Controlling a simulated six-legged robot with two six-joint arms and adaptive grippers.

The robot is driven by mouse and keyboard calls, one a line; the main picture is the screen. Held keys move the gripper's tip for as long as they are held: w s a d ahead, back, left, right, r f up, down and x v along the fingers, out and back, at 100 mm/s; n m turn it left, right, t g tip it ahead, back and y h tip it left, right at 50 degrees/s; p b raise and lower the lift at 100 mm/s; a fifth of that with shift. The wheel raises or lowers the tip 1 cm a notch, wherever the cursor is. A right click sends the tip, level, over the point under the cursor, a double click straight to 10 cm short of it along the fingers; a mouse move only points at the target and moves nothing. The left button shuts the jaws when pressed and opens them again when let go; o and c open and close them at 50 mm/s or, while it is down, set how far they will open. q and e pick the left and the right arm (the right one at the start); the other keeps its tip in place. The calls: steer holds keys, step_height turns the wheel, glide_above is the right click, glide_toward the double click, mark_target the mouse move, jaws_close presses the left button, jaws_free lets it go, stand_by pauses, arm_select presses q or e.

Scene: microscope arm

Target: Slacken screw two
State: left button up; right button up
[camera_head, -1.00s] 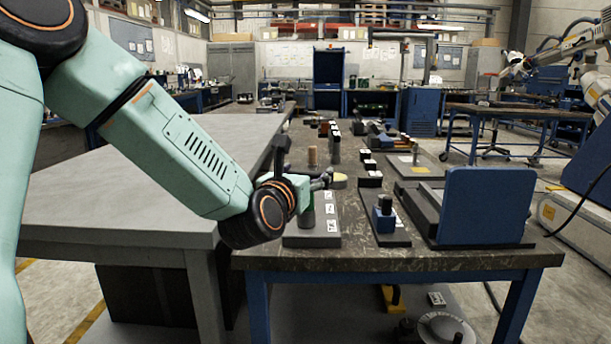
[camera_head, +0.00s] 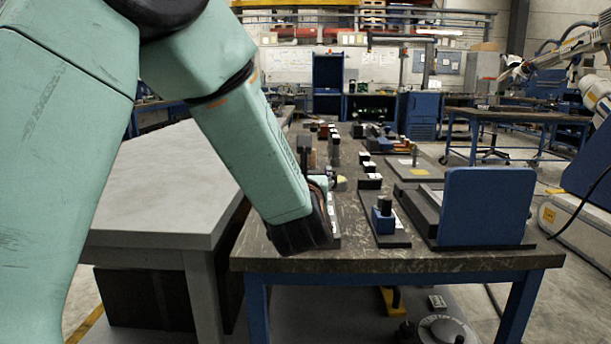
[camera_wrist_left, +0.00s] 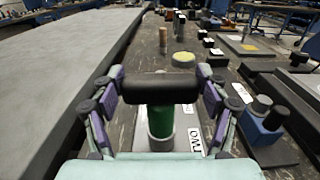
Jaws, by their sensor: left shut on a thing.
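In the left wrist view, screw two has a black crossbar handle (camera_wrist_left: 160,89) above a green post (camera_wrist_left: 160,120). The post stands upright in a pale round collar on a grey plate with a white label (camera_wrist_left: 193,140) that seems to read "TWO". My left gripper (camera_wrist_left: 159,88) is shut on the black crossbar, one finger at each end. In the head view, my left arm hides most of the screw and its plate, and only part of the gripper (camera_head: 328,181) shows. My right gripper is in neither view.
A blue block with a black knob (camera_head: 384,212) stands to the right on a dark plate. A large blue panel (camera_head: 487,206) rises at the table's right end. Pegs and small blocks line the table behind. A grey bench (camera_head: 165,190) adjoins on the left.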

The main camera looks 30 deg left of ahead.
arm_select(q)
steer(key=shift+r+y, duration=0.15)
steer(key=shift+y, duration=0.15)
steer(key=shift+w+d+n+g+y, duration=0.1)
steer(key=shift+n+g+y, duration=0.5)
steer(key=shift+n, duration=0.1)
steer(key=shift+n+g+y+p, duration=0.45)
steer(key=shift+n+g+y, duration=0.75)
steer(key=shift+g+y, duration=0.15)
steer(key=shift+g+y, duration=0.25)
